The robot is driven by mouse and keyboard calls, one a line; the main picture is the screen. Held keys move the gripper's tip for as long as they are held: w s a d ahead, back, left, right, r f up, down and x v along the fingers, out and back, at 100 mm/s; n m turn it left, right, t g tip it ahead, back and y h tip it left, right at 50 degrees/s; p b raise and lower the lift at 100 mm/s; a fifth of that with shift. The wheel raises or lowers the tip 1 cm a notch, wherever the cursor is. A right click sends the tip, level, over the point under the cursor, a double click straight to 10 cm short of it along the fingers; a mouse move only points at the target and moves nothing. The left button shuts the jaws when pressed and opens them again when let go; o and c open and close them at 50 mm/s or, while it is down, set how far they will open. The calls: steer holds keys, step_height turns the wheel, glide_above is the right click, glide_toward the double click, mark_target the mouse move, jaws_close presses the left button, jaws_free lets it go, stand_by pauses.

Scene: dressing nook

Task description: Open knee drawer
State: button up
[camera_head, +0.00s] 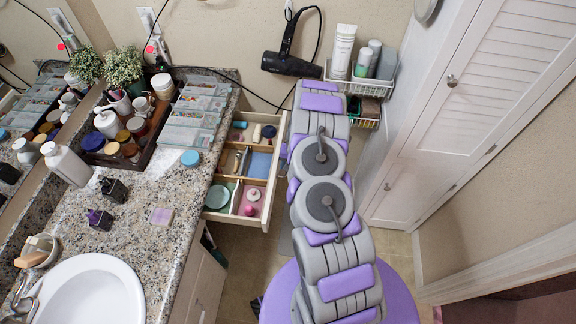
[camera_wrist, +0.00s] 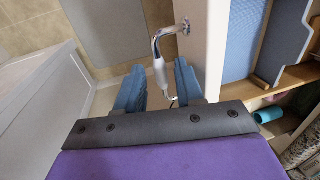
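The drawer (camera_head: 238,211) under the stone counter stands pulled out, with its divided inside showing small toiletries. In the wrist view its pale front (camera_wrist: 215,45) is at right, with the blue-lined inside beyond it. A chrome bar handle (camera_wrist: 160,70) sticks out from that front. My gripper (camera_wrist: 158,72) has its two blue fingers apart, one on each side of the handle. A gap shows beside the handle, so the fingers do not look clamped on it. In the head view my arm hides the gripper and the handle.
The granite counter (camera_head: 150,240) at left holds a sink (camera_head: 85,292), bottles and a tray of jars. A black hair dryer (camera_head: 290,65) and wire baskets (camera_head: 362,86) hang on the back wall. White louvered doors (camera_head: 490,85) stand close at right.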

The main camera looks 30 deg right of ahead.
step_height(320, 180, up, 16)
steer(key=s+d+p, duration=0.1)
steer(key=d+p, duration=0.1)
steer(key=p, duration=0.1)
steer(key=shift+s+d+r, duration=0.2)
steer(key=shift+s+d, duration=0.2)
